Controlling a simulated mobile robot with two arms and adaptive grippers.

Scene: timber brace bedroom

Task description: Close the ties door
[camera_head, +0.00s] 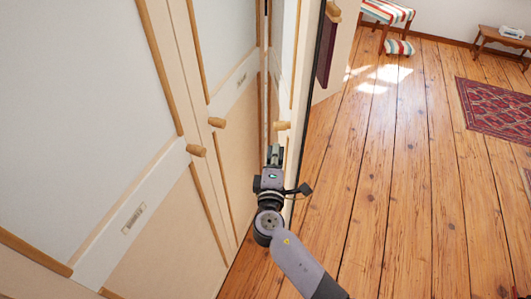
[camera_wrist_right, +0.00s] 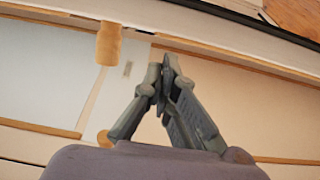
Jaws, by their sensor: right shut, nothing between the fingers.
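A pale panelled door (camera_head: 290,70) with a light wooden knob (camera_head: 283,126) stands at an angle beside the closed wardrobe doors. I cannot read a label that marks it as the ties door. My right gripper (camera_head: 275,152) is just below this knob, close to the door face. In the right wrist view the gripper (camera_wrist_right: 166,68) has its fingertips together and is empty. A wooden knob (camera_wrist_right: 108,43) shows left of the fingertips, apart from them. Whether the fingers touch the door is unclear. My left gripper is not in view.
Wardrobe doors at left carry wooden knobs (camera_head: 197,150) and small plates (camera_head: 133,218) too small to read. Another knob (camera_head: 333,10) and a dark red strip (camera_head: 325,50) show past the door edge. The plank floor (camera_head: 400,180) at right is clear up to a red rug (camera_head: 497,107).

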